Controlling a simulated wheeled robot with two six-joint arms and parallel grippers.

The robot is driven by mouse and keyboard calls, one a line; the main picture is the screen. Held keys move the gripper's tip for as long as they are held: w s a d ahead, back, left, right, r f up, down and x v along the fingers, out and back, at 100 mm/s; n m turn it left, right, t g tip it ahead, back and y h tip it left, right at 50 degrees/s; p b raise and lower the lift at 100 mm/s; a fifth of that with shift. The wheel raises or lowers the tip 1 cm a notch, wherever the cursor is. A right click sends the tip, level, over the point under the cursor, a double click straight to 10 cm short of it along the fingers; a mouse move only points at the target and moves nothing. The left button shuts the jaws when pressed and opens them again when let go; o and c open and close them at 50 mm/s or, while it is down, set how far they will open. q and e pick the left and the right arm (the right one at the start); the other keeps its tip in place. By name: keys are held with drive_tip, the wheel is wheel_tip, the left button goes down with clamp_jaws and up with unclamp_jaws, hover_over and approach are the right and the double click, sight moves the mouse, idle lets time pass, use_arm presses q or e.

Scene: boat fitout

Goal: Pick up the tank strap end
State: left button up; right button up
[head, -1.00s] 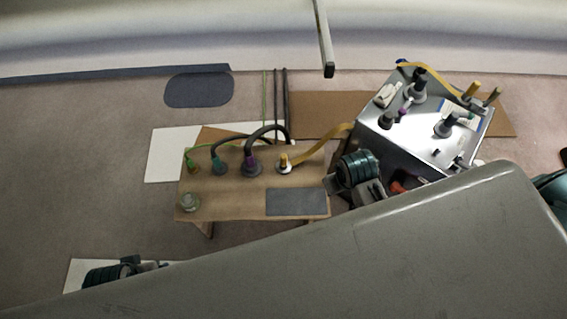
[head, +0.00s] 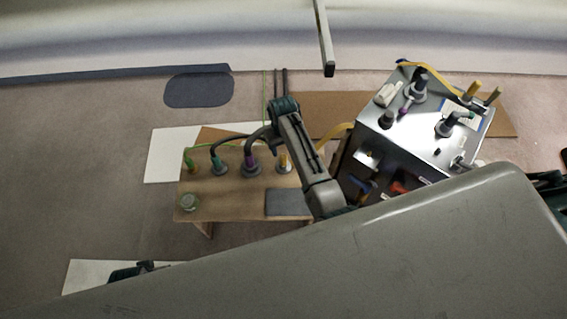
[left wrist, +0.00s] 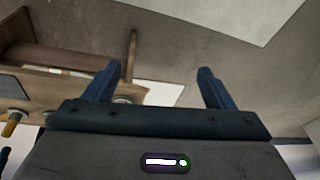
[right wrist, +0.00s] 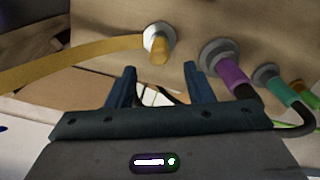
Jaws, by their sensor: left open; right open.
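The tank strap is a yellow band in the head view (head: 337,132), running from the metal tank box (head: 408,140) towards the wooden bench (head: 232,203). In the right wrist view its end (right wrist: 128,44) meets a pale round fitting with a yellow peg (right wrist: 159,52). My right gripper (right wrist: 161,78) is open and empty, with the peg and strap end beyond its fingertips. My left gripper (left wrist: 158,82) is open and empty, away from the strap.
Purple (right wrist: 232,75) and teal (right wrist: 283,88) fittings with dark hoses stand beside the yellow peg.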

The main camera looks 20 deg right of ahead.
sight(284, 156)
wheel_tip(284, 156, down, 6)
drive_tip(key=shift+f+b, duration=0.15)
drive_tip(key=shift+b, duration=0.4)
drive_tip(key=shift+f, duration=0.5)
clamp_jaws()
use_arm(q)
drive_tip(key=v, duration=0.2)
drive_tip(key=w+v, duration=0.1)
drive_tip(key=v, duration=0.1)
drive_tip(key=shift+r, duration=0.45)
use_arm(e)
drive_tip(key=shift+r, duration=0.1)
drive_tip(key=shift+r, duration=0.55)
wheel_tip(284, 156, up, 2)
drive_tip(key=shift+r+p, duration=0.2)
drive_tip(key=shift+p, duration=0.2)
use_arm(q)
wheel_tip(284, 156, down, 7)
drive_tip(key=p, duration=0.1)
drive_tip(key=shift+a, duration=0.25)
use_arm(e)
drive_tip(key=s+d+r, duration=0.1)
drive_tip(key=s+d, duration=0.8)
drive_tip(key=d, duration=0.4)
drive_tip(key=shift+d+r, duration=0.2)
use_arm(q)
drive_tip(key=shift+s+r, duration=0.1)
